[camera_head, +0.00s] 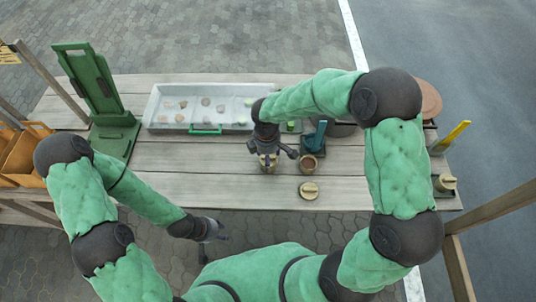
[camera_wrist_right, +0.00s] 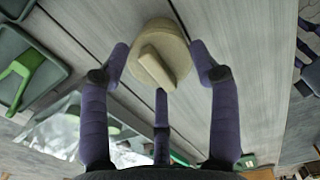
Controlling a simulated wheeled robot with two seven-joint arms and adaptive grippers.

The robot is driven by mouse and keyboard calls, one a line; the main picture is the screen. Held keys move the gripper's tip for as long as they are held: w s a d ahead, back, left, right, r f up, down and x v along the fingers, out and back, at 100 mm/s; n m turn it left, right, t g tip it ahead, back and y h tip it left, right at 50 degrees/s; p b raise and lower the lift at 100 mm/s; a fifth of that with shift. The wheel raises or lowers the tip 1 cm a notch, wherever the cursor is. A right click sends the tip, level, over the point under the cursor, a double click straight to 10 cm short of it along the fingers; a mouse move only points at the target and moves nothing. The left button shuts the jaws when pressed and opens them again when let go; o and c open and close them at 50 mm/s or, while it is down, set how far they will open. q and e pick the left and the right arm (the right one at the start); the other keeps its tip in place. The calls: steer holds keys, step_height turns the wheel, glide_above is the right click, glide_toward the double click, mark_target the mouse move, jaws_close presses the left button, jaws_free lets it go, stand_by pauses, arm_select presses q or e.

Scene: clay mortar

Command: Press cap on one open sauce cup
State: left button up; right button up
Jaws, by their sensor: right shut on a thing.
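My right gripper (camera_head: 270,158) is over the middle of the table. In the right wrist view its fingers (camera_wrist_right: 163,75) are shut around a round beige cap (camera_wrist_right: 150,62) with a raised bar on top. Whether anything is under this cap is hidden. An open brown sauce cup (camera_head: 308,163) stands on the table just right of the gripper. Nearer the front edge is a cup with a beige barred cap on it (camera_head: 309,190). My left gripper (camera_head: 212,231) hangs in front of the table, away from the cups; its jaws are too small to read.
A pale tray (camera_head: 155,106) with several small pieces lies at the back. A green stand (camera_head: 100,95) is at the left, beside a brown crate (camera_head: 22,150). A dark teal holder (camera_head: 314,138) stands behind the open cup. The table's front left is clear.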

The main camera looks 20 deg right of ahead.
steer(key=shift+f, duration=0.5)
stand_by(1.1)
steer(key=o, duration=0.8)
steer(key=shift+o, duration=1.1)
steer(key=shift+r, duration=0.1)
steer(key=shift+r+p, duration=2.4)
steer(key=shift+r, duration=0.55)
